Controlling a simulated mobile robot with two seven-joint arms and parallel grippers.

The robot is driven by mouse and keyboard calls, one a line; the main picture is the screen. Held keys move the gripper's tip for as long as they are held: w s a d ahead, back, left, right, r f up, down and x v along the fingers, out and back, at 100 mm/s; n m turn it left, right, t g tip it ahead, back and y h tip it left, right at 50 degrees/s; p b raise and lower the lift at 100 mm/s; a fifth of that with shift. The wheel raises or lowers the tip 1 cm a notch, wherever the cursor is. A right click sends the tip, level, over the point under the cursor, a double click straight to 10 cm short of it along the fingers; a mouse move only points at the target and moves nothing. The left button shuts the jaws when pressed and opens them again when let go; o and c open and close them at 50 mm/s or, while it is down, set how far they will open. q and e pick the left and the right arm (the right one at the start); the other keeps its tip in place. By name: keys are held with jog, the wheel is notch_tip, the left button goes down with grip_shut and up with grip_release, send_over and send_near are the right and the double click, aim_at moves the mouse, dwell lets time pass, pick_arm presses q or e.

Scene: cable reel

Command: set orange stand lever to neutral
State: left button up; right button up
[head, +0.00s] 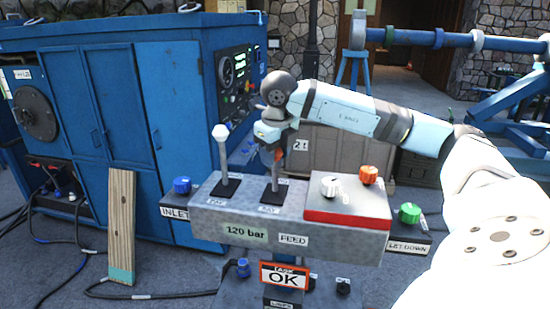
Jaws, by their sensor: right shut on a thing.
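A grey control console (210,217) stands in front of me with two levers on its top left part. The right-hand lever (275,184) rises from a black base plate and looks nearly upright. A bit of orange shows at its top, mostly hidden by my right gripper (279,150). That gripper comes down from above and is shut on the lever's top end. The other lever (222,160) has a pale grey knob, stands upright and is free. My left gripper is not in view.

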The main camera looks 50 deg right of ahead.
jog(key=shift+f, duration=0.1)
jog(key=o, duration=1)
jog(key=shift+o, duration=1.4)
jog(key=b+v, duration=0.1)
jog(key=v, duration=0.7)
jog(key=shift+r, duration=0.35)
jog(key=p+v, duration=0.2)
jog(key=v, duration=0.3)
jog(key=shift+r+p, duration=0.1)
jog(key=shift+p, duration=0.3)
